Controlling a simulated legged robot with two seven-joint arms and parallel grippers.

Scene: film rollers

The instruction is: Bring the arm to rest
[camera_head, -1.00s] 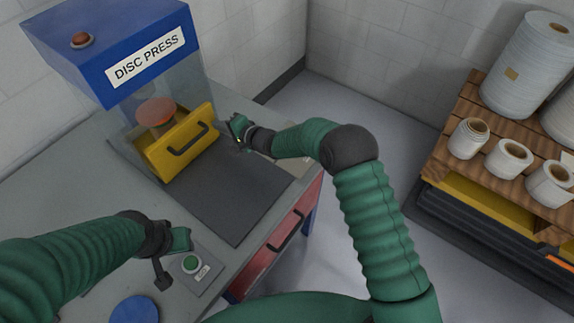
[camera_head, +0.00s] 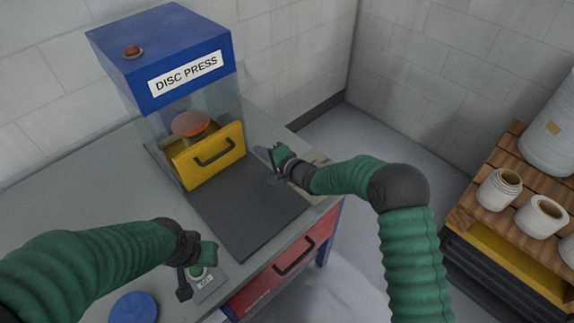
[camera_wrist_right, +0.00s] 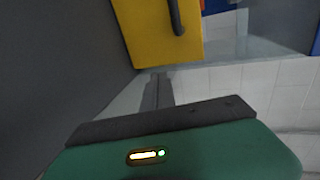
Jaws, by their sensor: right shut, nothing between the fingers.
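My right gripper (camera_head: 267,155) is in the air over the right side of the bench, just right of the yellow door with a dark handle (camera_head: 214,153). It is shut and empty. In the right wrist view, the yellow door (camera_wrist_right: 160,35) shows at the top.
A blue disc (camera_head: 134,308) is at the front. White rolls (camera_head: 541,215) stand on a wooden pallet (camera_head: 480,205) at right.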

